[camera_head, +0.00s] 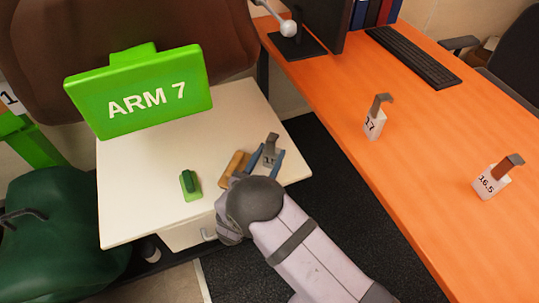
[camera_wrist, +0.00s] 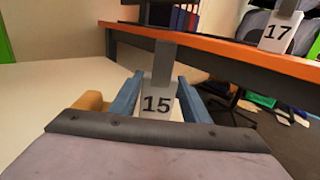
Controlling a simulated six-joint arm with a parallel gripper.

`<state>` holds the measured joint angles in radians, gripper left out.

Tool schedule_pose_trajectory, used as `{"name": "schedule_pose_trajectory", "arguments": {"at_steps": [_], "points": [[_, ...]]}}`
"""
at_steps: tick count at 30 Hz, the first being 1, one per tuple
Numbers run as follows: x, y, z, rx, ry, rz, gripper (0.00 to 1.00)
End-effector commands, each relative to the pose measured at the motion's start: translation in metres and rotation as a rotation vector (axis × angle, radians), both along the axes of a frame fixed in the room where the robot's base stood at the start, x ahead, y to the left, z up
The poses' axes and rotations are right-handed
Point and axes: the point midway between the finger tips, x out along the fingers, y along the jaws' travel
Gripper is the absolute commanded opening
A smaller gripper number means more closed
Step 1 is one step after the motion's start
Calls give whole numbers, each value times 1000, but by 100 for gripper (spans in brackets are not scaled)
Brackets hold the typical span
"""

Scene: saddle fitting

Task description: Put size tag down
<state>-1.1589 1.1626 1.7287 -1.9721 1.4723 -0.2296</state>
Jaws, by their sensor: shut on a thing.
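My gripper (camera_head: 266,160) is shut on the size tag 15 (camera_head: 270,151), with a blue finger on each side of it. The tag is a white block with a grey hooked strip on top. It is upright over the right part of the white cabinet top (camera_head: 140,215), near its right edge. In the wrist view the tag (camera_wrist: 157,104) shows its number 15 between the fingers. I cannot tell whether its bottom touches the cabinet top. Two similar tags, 17 (camera_head: 374,124) and 16.5 (camera_head: 488,184), stand on the orange desk (camera_head: 430,160).
A tan block (camera_head: 234,166) lies just left of my gripper. A small green object (camera_head: 190,184) is further left on the cabinet. A green ARM 7 panel (camera_head: 140,95) stands at the back. The front left of the cabinet top is clear. A keyboard (camera_head: 412,57) lies on the desk.

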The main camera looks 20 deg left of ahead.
Motion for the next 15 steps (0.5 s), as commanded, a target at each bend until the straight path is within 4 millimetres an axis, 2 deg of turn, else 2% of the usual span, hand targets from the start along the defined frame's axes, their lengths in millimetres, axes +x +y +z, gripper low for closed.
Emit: {"name": "schedule_pose_trajectory", "arguments": {"at_steps": [1,2,4,15], "points": [[0,0,-3,0,-1,0,19],[0,0,-3,0,0,0,45],[0,0,-2,0,0,0,61],[0,0,1,0,0,0,61]]}}
